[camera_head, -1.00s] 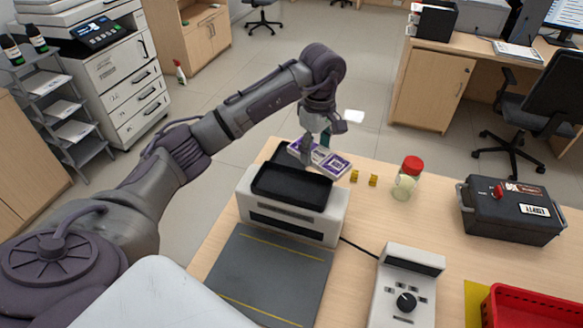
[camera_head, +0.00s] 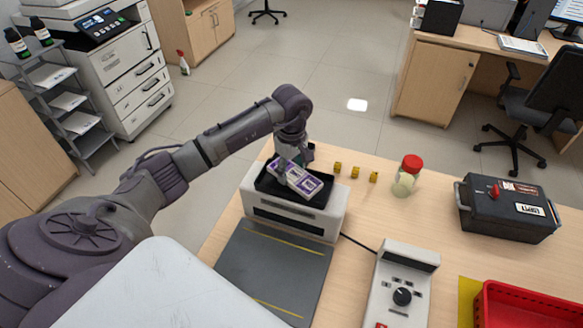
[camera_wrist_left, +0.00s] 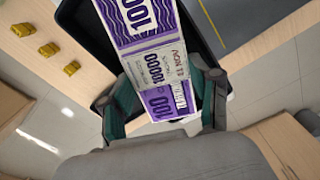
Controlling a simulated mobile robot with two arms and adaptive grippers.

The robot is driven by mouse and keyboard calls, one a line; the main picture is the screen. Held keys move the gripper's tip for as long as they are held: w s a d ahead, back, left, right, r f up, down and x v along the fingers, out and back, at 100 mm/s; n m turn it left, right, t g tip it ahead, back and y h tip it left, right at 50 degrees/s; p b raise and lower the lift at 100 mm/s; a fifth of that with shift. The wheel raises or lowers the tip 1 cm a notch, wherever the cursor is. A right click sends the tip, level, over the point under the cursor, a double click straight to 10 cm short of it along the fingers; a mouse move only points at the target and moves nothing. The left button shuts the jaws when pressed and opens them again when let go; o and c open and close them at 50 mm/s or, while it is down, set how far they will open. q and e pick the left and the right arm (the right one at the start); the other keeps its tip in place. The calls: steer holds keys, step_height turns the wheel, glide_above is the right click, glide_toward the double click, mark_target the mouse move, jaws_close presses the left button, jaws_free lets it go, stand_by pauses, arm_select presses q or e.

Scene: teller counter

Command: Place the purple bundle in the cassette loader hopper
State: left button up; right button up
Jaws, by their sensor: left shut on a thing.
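The purple bundle (camera_head: 297,181) is a stack of purple and white banknotes with a pale band. My left gripper (camera_head: 291,163) is shut on it. In the left wrist view the bundle (camera_wrist_left: 152,55) lies between the two green fingers (camera_wrist_left: 165,103). The cassette loader is a white box (camera_head: 292,219) with a black open hopper (camera_head: 262,182) on top. The bundle is over the hopper, within its outline in the head view. I cannot tell whether it touches the hopper floor. My right gripper is not in view.
Several small yellow blocks (camera_head: 355,172) and a red-lidded jar (camera_head: 407,176) stand right of the loader. A dark grey mat (camera_head: 270,270) lies in front. A control box (camera_head: 405,285), black cash box (camera_head: 508,207) and red tray (camera_head: 535,310) stand further right.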

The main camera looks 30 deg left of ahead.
mark_target(292, 172)
arm_select(q)
steer(key=shift+f, duration=0.15)
steer(key=o, duration=1.3)
steer(key=shift+r, duration=0.45)
step_height(292, 172, up, 12)
steer(key=b, duration=0.3)
steer(key=shift+f+b, duration=0.25)
steer(key=shift+b, duration=0.1)
